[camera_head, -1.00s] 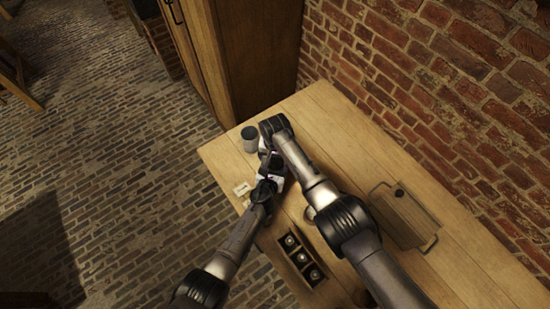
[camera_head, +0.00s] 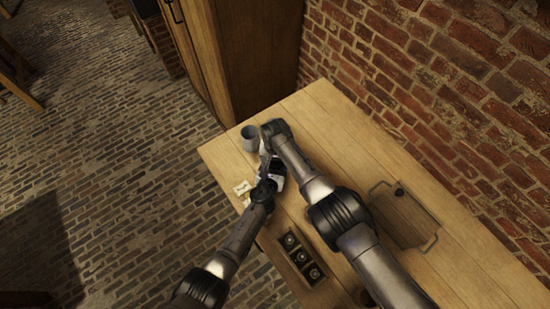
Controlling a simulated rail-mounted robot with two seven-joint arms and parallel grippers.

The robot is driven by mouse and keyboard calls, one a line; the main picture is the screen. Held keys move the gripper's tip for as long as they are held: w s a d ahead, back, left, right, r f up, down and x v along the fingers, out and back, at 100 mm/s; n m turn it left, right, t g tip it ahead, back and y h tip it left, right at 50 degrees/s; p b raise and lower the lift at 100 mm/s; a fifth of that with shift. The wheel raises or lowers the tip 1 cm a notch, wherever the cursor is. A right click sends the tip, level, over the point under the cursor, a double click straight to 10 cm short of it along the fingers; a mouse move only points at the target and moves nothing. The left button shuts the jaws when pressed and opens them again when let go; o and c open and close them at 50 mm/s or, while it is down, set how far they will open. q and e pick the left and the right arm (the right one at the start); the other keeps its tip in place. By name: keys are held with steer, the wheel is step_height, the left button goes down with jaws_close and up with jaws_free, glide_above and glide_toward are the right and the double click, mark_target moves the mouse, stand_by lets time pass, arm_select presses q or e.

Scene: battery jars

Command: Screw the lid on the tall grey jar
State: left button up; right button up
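A grey jar (camera_head: 250,142) stands upright near the far left corner of the table. My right gripper (camera_head: 266,158) is just right of and below it, largely hidden under its own wrist. My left gripper (camera_head: 271,177) is close beneath the right one, over the table. Both grippers overlap around a small pale thing that I cannot make out. I cannot tell whether either gripper is open or shut. I cannot make out a separate lid.
A pale card (camera_head: 242,188) lies by the table's left edge. A dark tray (camera_head: 301,258) with three round-topped items is at the front. A wooden board (camera_head: 404,217) with handles lies on the right. A brick wall (camera_head: 440,110) borders the table.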

steer(key=c, duration=0.7)
steer(key=o, duration=1)
steer(key=shift+r, duration=2.3)
steer(key=shift+o, duration=1)
step_height(320, 180, up, 12)
